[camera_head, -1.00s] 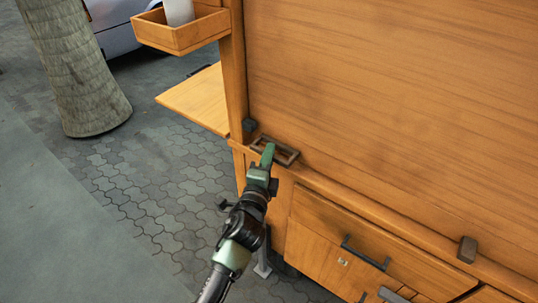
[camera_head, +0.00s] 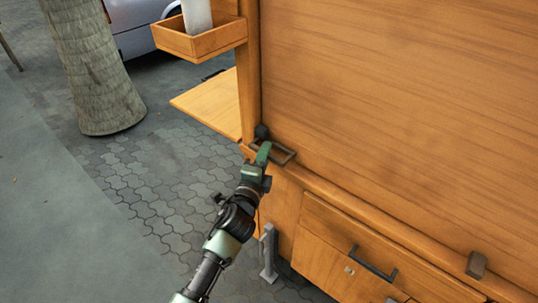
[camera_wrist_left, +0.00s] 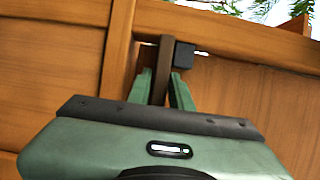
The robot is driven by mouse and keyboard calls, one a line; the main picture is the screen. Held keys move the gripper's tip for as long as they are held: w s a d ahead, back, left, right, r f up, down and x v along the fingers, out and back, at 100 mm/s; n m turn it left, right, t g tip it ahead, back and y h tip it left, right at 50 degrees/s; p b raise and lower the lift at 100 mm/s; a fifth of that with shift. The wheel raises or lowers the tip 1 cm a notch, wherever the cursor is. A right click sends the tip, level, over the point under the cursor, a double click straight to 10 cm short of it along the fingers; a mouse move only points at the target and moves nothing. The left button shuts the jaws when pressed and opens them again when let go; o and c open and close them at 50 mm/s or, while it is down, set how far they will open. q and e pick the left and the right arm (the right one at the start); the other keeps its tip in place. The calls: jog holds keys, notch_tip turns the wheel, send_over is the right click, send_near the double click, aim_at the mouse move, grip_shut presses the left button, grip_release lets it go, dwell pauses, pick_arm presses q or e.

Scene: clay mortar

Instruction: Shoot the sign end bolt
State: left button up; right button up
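The sign end bolt shows as a dark rectangular loop handle (camera_head: 286,153) on the wooden ledge at the panel's lower left corner. A small dark block (camera_head: 262,131) sits just behind its left end. My left gripper (camera_head: 264,151) reaches it from below, its green fingers on the loop. In the left wrist view the two fingers (camera_wrist_left: 160,80) stand on either side of a dark bar of the handle (camera_wrist_left: 160,62), closed tightly around it. The block (camera_wrist_left: 184,54) is right beside the bar there. The bolt's rod is not clearly visible. My right gripper is out of view.
The large wooden panel (camera_head: 410,100) rises behind the ledge. Below are a drawer with a dark handle (camera_head: 373,263) and another dark block (camera_head: 476,264) at right. A shelf box (camera_head: 200,42) and side board (camera_head: 210,100) stick out left. Paving and a trunk (camera_head: 95,70) lie left.

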pick_arm(q)
jog(key=shift+o, duration=0.9)
jog(key=shift+w+a, duration=0.1)
jog(key=shift+a, duration=0.05)
jog(key=shift+s, duration=0.3)
jog(key=v, duration=0.7)
jog(key=shift+s, duration=0.15)
